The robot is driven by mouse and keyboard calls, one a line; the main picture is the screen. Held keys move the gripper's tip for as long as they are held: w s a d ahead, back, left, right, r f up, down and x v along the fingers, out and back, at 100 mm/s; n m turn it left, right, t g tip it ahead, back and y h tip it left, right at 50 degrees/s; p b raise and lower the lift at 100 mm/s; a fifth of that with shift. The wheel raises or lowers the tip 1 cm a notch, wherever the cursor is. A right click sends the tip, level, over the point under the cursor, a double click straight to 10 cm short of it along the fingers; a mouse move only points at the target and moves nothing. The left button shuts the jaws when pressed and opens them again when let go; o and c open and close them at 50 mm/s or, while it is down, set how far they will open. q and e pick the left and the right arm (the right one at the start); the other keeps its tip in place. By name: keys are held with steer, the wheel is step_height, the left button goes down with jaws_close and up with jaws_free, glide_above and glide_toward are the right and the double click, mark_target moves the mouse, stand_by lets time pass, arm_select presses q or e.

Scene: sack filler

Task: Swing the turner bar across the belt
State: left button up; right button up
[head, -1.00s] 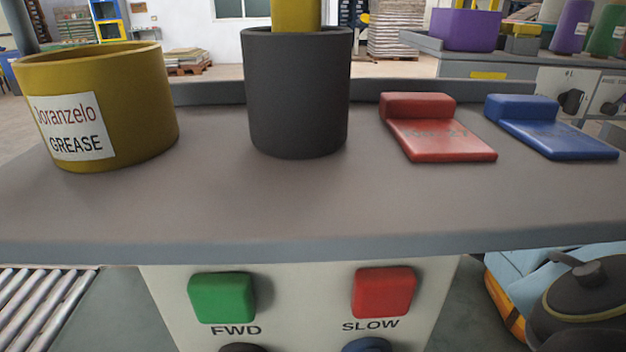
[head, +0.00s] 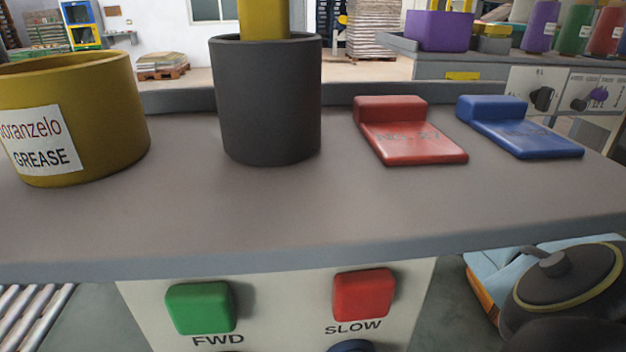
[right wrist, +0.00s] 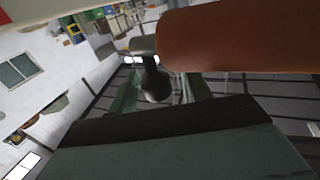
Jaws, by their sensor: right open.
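In the right wrist view, a thick orange-brown bar (right wrist: 240,40) crosses the upper right; it may be the turner bar. A dark round knob (right wrist: 155,85) hangs from a grey fitting at its left end. My right gripper (right wrist: 160,92) is open, with its two greenish fingers on either side of the knob in the picture. I cannot tell whether they touch it. The bar and the right gripper cannot be made out in the head view. My left gripper is not in view. A roller belt (head: 32,315) shows at the lower left of the head view.
A grey counter holds a yellow grease tub (head: 110,120), a dark cup (head: 268,105), a red block (head: 412,140) and a blue block (head: 525,135). A green FWD button (head: 200,307) and red SLOW button (head: 362,295) sit on the panel below.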

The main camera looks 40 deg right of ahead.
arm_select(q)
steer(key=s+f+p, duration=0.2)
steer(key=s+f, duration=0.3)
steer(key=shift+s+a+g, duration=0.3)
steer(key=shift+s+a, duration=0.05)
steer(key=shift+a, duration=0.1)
arm_select(e)
steer(key=v, duration=1.2)
steer(key=shift+s+d, duration=0.2)
steer(key=shift+s, duration=0.15)
